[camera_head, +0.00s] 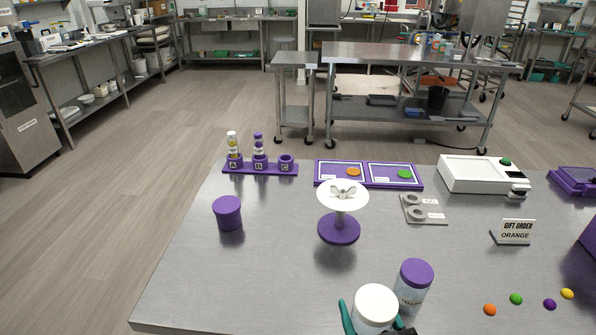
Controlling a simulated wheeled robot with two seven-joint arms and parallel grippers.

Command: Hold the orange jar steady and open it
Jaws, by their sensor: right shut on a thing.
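A white round-topped jar (375,303) stands at the bottom edge of the head view. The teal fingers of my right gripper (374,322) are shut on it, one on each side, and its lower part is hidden. I cannot tell which of the two is the orange jar. No lid is seen off either jar. My left gripper is not in view.
A purple-based stand with a white top (340,229) and a purple cup (228,213) stand on the steel table (260,270). An order sign reading ORANGE (514,233) and several coloured candies (516,298) are at right. The table's left front is clear.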

